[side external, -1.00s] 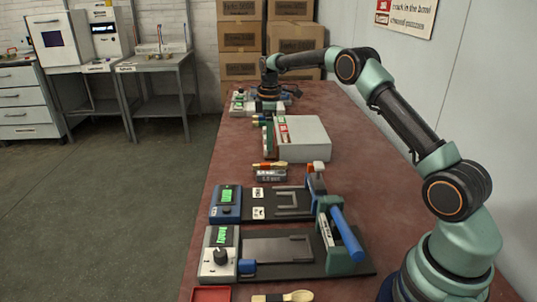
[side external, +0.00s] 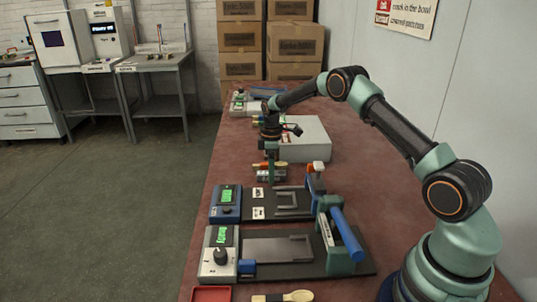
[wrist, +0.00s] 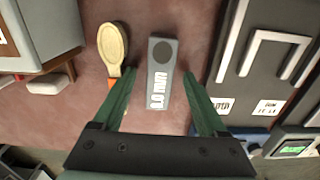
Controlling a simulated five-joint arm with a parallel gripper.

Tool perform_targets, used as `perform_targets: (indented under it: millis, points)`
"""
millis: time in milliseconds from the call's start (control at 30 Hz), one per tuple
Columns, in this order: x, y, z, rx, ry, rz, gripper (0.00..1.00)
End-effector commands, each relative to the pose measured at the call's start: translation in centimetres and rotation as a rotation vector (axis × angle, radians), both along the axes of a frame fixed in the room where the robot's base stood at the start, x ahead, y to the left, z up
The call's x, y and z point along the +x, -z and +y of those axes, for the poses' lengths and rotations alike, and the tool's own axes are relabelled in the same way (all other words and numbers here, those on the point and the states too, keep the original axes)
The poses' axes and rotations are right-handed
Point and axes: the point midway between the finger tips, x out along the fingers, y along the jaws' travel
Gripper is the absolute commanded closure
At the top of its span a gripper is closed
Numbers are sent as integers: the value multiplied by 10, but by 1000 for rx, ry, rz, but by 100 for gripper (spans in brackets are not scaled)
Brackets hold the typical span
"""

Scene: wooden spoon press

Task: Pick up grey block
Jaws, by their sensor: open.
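A small grey block (wrist: 162,65) lies flat on the red-brown table. In the wrist view it has a dark round spot at one end and white print along it. In the side external view the grey block (side external: 262,178) is small and partly behind my fingers. My gripper (wrist: 160,80) is open, with one green finger on each side of the block in the picture and a gap on both sides. In the side external view my gripper (side external: 270,178) points down at the block. I cannot tell whether its tips reach the block's height.
A wooden spoon (wrist: 112,48) with an orange handle lies close beside the block, near my left finger in the wrist view. A black press plate with a grey frame (wrist: 262,52) is to the right. A large light-grey box (side external: 305,142) stands behind.

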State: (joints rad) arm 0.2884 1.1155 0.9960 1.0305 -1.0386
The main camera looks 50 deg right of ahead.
Motion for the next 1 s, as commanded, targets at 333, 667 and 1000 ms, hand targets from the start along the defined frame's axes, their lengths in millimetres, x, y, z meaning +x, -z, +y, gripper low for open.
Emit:
perform_targets:
  millis: [333,667,1000]
  points:
    - [0,2,0,-1,0,-1,56]
    - [1,1,0,-1,0,-2,100]
    - [1,-13,0,-1,0,-4,100]
